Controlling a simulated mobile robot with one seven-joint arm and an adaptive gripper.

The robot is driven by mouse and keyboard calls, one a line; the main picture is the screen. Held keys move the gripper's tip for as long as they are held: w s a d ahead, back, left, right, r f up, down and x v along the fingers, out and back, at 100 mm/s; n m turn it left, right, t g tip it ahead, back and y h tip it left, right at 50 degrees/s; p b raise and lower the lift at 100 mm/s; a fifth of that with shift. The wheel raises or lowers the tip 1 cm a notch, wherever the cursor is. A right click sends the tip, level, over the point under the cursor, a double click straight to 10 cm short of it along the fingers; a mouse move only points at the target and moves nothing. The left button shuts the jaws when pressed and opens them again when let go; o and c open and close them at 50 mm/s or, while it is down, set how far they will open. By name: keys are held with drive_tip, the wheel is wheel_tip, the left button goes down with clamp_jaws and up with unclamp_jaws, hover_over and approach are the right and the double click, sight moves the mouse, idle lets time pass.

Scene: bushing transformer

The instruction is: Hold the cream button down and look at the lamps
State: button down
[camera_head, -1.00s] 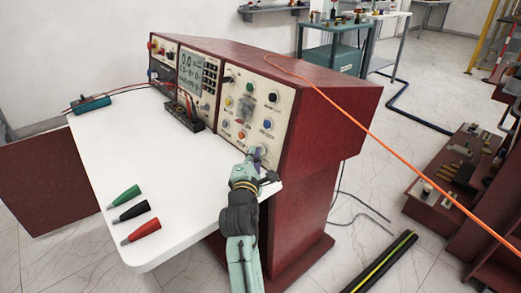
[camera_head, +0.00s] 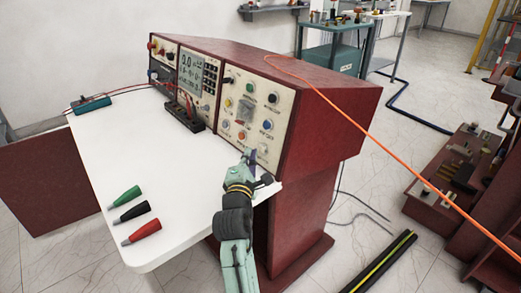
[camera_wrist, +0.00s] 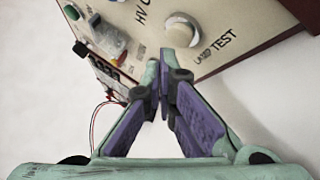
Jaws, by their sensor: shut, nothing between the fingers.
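The cream button (camera_wrist: 183,29) is a round knob labelled LAMP TEST in the wrist view, standing out from the cream panel (camera_head: 278,143). My gripper (camera_wrist: 163,62) is shut and empty. Its tips are just below the button in that view, and I cannot tell whether they touch it. I cannot tell which are lamps or whether any is lit.
A white bench top (camera_head: 150,150) extends left of my arm. Green (camera_head: 124,197), black (camera_head: 132,212) and red (camera_head: 141,232) cones lie on it. An orange cable (camera_head: 370,132) runs across the right side.

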drive_tip(key=shift+s+a+r+p, duration=0.2)
drive_tip(key=shift+s+a, duration=0.3)
drive_tip(key=shift+a, duration=0.15)
drive_tip(key=shift+s+a+r+p, duration=0.2)
drive_tip(key=shift+s+a, duration=0.25)
drive_tip(key=shift+a, duration=0.25)
drive_tip(key=shift+s+a+r+p, duration=0.15)
drive_tip(key=shift+s+a+p, duration=0.05)
drive_tip(key=shift+s+a, duration=0.4)
drive_tip(key=shift+w, duration=0.1)
